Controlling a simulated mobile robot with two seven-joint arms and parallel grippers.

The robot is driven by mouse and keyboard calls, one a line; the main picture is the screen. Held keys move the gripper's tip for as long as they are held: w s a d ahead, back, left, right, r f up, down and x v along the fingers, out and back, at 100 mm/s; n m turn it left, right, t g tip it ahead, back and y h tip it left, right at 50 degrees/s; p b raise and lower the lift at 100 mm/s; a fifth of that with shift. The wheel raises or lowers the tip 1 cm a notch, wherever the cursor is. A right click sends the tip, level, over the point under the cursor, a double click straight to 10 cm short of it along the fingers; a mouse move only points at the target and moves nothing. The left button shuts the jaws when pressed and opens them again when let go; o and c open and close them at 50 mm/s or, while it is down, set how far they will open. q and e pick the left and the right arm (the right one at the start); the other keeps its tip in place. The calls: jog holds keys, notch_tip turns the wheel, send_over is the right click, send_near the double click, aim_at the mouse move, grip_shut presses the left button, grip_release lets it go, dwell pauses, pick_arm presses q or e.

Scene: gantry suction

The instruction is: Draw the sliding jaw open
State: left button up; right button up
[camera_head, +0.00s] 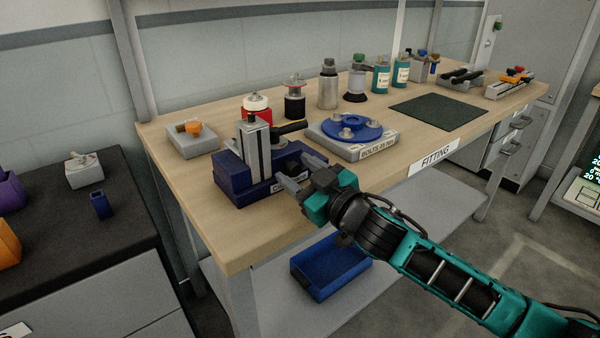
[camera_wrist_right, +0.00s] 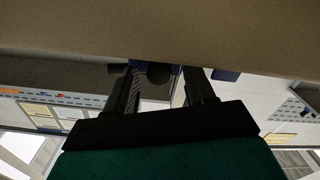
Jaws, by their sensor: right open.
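A blue vise-like fixture (camera_head: 238,180) with a grey upright block (camera_head: 255,150) stands at the near left corner of the wooden bench. A black bar handle (camera_head: 291,128) sticks out to the right near its top. I cannot tell for certain which part is the sliding jaw. My right gripper (camera_head: 301,174) is open at the fixture's right front side, its fingers pointing at it. In the right wrist view, a dark round knob (camera_wrist_right: 160,73) shows between the two spread fingers, with blue behind it; contact cannot be told. My left gripper is not in view.
A blue round plate on a grey block (camera_head: 378,149) stands just right of the fixture. Behind are a grey block with an orange knob (camera_head: 192,138) and several bottles. A dark mat (camera_head: 440,110) lies farther right. A blue bin (camera_head: 330,268) sits on the lower shelf.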

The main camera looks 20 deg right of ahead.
grip_shut()
dwell(0.5)
